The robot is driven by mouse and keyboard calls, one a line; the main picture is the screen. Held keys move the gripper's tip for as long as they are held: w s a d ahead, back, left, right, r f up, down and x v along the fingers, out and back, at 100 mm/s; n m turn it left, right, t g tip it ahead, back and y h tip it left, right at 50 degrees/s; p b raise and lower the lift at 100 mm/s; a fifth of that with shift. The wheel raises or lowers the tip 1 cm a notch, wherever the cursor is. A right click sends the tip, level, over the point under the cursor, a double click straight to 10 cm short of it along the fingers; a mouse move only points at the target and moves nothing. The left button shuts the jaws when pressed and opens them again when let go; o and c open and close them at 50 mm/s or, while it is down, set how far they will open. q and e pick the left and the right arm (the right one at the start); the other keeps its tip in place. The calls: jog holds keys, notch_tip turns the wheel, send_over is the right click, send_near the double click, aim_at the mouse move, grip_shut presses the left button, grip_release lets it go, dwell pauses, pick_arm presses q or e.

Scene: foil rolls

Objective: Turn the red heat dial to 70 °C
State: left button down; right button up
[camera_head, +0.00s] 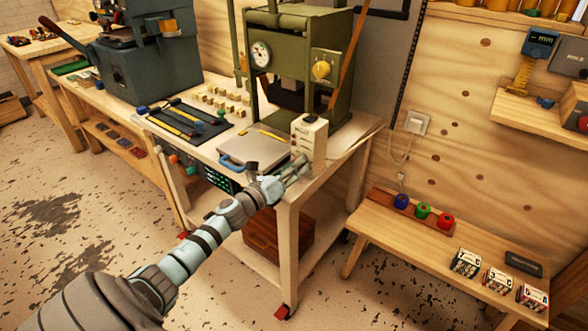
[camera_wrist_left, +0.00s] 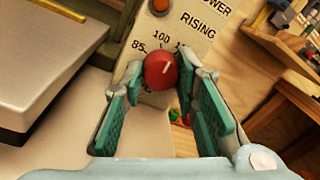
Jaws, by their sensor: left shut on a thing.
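The red heat dial (camera_wrist_left: 161,71) sits on the face of a cream control box (camera_head: 310,142), which stands at the front right of the workbench. My left gripper (camera_head: 300,168) reaches the box face from the front left. In the left wrist view its green-padded fingers (camera_wrist_left: 157,90) are shut around the dial, one on each side. The dial's white mark points up and right in that view. Printed numbers 85 and 100 show above it, with another number partly cut off by a finger. The 70 mark is not visible. My right gripper is not in view.
A green press (camera_head: 300,60) with a gauge stands behind the box. A flat metal plate with a blue handle (camera_head: 235,160) lies left of my gripper. A dark tray with tools (camera_head: 190,120) is farther left. A low bench (camera_head: 400,240) stands to the right.

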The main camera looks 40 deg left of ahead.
pick_arm(q)
jog(key=n+b, duration=0.1)
jog(key=n, duration=0.5)
jog(key=shift+f+n+y, duration=0.1)
jog(key=shift+n+y, duration=0.2)
jog(key=shift+n, duration=0.1)
jog(key=n, duration=0.3)
jog(key=shift+d+n, duration=0.1)
jog(key=shift+n, duration=0.3)
jog(key=n, duration=0.2)
jog(key=shift+n+y, duration=0.4)
jog(key=n+p, duration=0.1)
jog(key=n, duration=0.2)
jog(key=n+p, duration=0.2)
jog(key=n, duration=0.2)
jog(key=shift+y, duration=0.4)
jog(key=shift+n+p, duration=0.95)
jog(key=shift+n, duration=1.35)
jog(key=c, duration=1.3)
grip_release()
